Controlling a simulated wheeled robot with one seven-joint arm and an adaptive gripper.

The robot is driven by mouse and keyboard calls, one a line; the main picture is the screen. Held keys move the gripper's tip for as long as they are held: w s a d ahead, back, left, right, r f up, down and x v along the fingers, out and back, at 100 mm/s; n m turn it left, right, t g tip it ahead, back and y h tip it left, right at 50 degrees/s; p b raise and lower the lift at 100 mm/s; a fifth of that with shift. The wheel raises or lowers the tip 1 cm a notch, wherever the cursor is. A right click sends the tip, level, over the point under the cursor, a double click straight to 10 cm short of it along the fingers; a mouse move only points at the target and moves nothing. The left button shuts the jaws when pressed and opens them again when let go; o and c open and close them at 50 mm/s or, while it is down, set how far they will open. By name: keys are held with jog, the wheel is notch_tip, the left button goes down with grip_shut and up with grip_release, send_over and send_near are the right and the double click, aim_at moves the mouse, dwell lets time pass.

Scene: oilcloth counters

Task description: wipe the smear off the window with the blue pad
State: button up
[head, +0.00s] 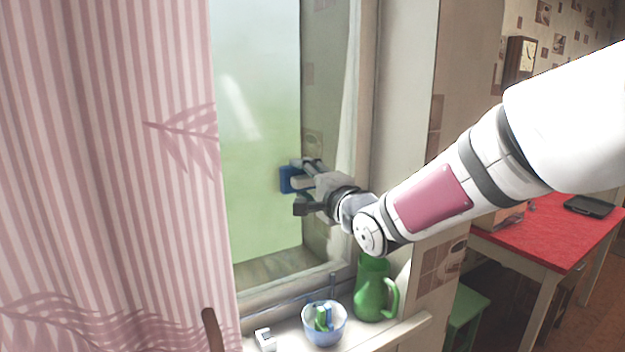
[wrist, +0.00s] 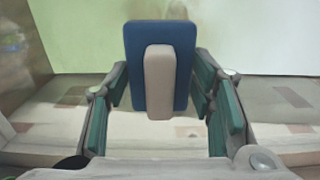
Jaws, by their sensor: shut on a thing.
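The blue pad (head: 286,180) is at the right side of the window pane (head: 262,215). It is upright, and its pale handle (wrist: 160,85) faces me in the wrist view, where the blue board (wrist: 160,32) shows behind it. My gripper (head: 300,182) is shut on the pad, with a finger on each side of the handle. I cannot tell whether the pad touches the glass. A whitish, streaky smear (head: 236,106) shows on the glass, up and left of the pad.
A striped pink curtain (head: 110,150) covers the left side. On the sill below stand a green jug (head: 371,290), a blue-white bowl (head: 324,332) holding small items, and a white object (head: 265,339). A red table (head: 545,232) and green stool (head: 467,305) are at right.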

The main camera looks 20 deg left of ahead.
aim_at(287, 173)
jog(key=shift+s+a, duration=1.15)
jog(key=shift+s, duration=0.3)
jog(key=shift+s+a, duration=1.25)
jog(key=shift+s, duration=0.05)
jog(key=shift+s+r, duration=0.1)
jog(key=shift+r, duration=0.75)
jog(key=shift+w+d+f, duration=0.1)
jog(key=shift+w+d, duration=0.45)
jog(key=shift+w, duration=0.15)
jog(key=shift+w+d+b, duration=0.6)
jog(key=shift+w+d, duration=0.05)
jog(key=shift+w, duration=0.2)
jog(key=w+d, duration=0.4)
jog(key=w, duration=0.1)
jog(key=shift+w+d, duration=0.2)
jog(key=shift+d, duration=0.2)
